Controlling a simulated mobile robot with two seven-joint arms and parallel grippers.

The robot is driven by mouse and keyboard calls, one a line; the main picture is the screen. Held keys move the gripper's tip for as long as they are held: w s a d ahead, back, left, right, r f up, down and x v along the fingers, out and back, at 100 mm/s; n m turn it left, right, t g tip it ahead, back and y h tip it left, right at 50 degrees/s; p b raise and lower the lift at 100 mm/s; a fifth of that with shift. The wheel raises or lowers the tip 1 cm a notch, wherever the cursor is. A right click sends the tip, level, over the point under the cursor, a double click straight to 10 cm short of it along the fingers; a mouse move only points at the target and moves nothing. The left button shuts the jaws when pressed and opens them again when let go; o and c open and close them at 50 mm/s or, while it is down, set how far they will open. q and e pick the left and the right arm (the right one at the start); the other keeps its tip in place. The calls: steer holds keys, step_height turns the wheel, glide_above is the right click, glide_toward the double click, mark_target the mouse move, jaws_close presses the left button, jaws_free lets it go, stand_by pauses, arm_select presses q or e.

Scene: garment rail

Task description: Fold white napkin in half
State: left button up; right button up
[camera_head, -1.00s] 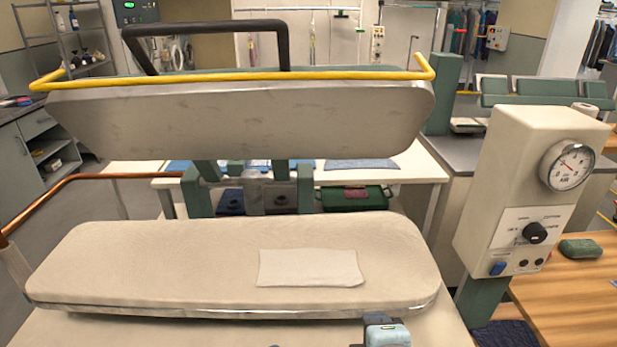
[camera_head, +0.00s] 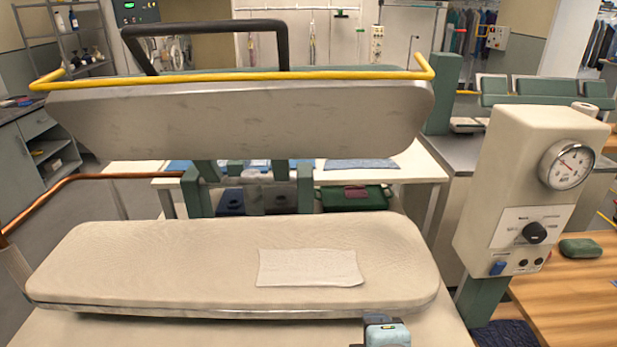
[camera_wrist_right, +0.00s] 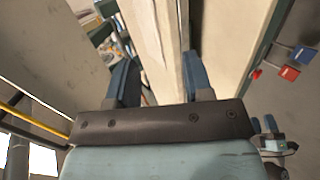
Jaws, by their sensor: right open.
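The white napkin (camera_head: 310,267) lies flat and spread out on the padded cream board (camera_head: 150,262) of the press, right of its middle.
The press's raised upper plate (camera_head: 240,120), with a yellow rail (camera_head: 240,76) and black handle, hangs above and behind the board. A control box (camera_head: 520,190) with a gauge stands at the right. A copper pipe (camera_head: 110,176) is at the left. The board around the napkin is clear.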

arm_select(q)
steer(key=w+d+r+n, duration=0.1)
steer(key=d+n, duration=0.2)
steer(key=d, duration=0.5)
arm_select(e)
step_height(320, 180, down, 20)
steer(key=s+d+m+g+y, duration=0.1)
steer(key=s+d+m+y, duration=0.2)
steer(key=m, duration=0.7)
steer(key=s+d+f+m+t, duration=0.1)
steer(key=s+d+f+m, duration=0.4)
steer(key=s+d+f, duration=0.15)
arm_select(q)
step_height(320, 180, up, 8)
steer(key=p, duration=0.8)
steer(key=shift+a+t, duration=0.3)
steer(key=shift+t, duration=0.1)
arm_select(e)
step_height(320, 180, up, 7)
arm_select(q)
steer(key=shift+s, duration=0.1)
arm_select(e)
steer(key=shift+w+a, duration=0.1)
